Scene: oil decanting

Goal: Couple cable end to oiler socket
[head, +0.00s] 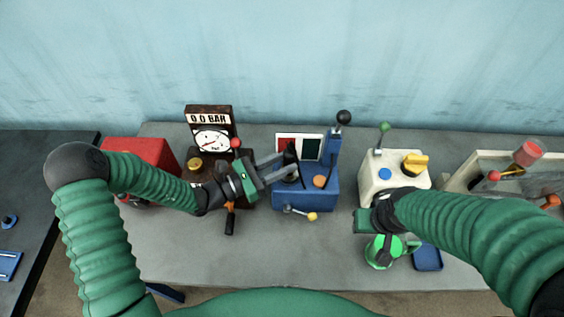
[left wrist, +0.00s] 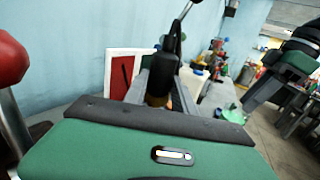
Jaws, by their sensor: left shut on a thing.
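My left gripper (head: 283,168) is shut on a dark upright piece (head: 291,152) with a paler lower part, over the left side of a blue machine (head: 318,195). In the left wrist view the piece (left wrist: 160,82) stands between the fingers, black above and brass-brown below. I cannot tell whether it is the cable end or touches a socket; no cable can be made out. A green can (head: 375,256), perhaps the oiler, stands at the front right. My right gripper (head: 380,230) is at this can; its fingers are partly hidden and their hold is unclear.
A brown gauge box (head: 208,115) and a red box (head: 150,152) stand left. A cream machine (head: 377,190) with a yellow knob stands right, behind a blue tray (head: 428,258). The front middle of the bench (head: 280,255) is clear.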

